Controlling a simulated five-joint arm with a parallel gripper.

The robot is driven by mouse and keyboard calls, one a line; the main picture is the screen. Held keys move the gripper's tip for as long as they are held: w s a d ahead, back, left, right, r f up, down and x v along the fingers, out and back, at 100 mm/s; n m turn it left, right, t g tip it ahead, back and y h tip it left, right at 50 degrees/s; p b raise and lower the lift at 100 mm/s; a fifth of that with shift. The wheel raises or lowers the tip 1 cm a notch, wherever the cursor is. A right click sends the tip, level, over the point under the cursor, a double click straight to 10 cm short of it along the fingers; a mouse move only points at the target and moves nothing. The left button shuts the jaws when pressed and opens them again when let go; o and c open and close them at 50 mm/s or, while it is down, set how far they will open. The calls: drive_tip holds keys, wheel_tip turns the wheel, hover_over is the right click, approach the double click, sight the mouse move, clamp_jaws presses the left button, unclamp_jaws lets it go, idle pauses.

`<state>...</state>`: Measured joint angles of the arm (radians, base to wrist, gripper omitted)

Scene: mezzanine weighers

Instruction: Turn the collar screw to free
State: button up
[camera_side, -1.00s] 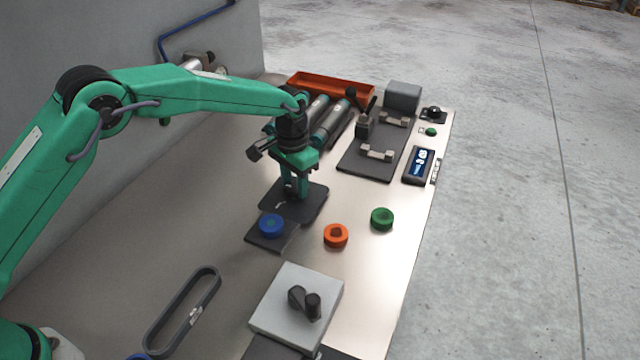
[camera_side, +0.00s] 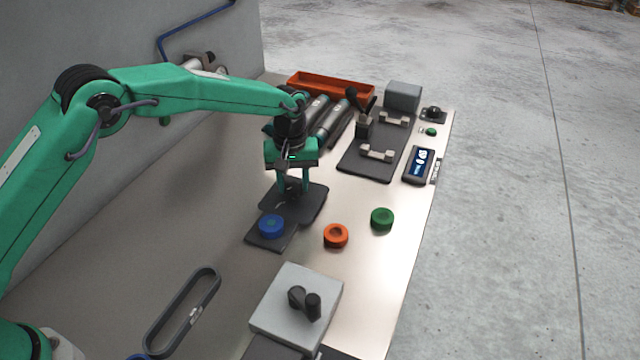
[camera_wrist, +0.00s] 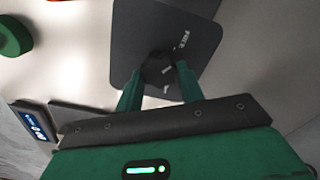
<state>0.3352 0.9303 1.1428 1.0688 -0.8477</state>
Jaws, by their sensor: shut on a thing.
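The collar screw (camera_wrist: 158,68) is a small dark knob in the middle of a dark square plate (camera_wrist: 205,42). In the side view this plate (camera_side: 316,205) lies on the bench under my gripper. White lettering, apparently FREE, is on the plate beside the knob, with other small white marks near it. My gripper (camera_wrist: 158,74) points down with its two green fingers on either side of the knob, shut on it. In the side view my gripper (camera_side: 292,191) hides most of the knob. I cannot tell exactly which way its pointer lies.
A blue round cap (camera_side: 271,226) sits on a dark pad just in front of the plate. Rollers (camera_side: 331,121) lie behind my gripper.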

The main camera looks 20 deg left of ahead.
sight(293, 186)
drive_tip(key=shift+n, duration=0.5)
drive_tip(key=o, duration=1)
drive_tip(key=shift+r, duration=3.9)
drive_tip(key=shift+r, duration=0.15)
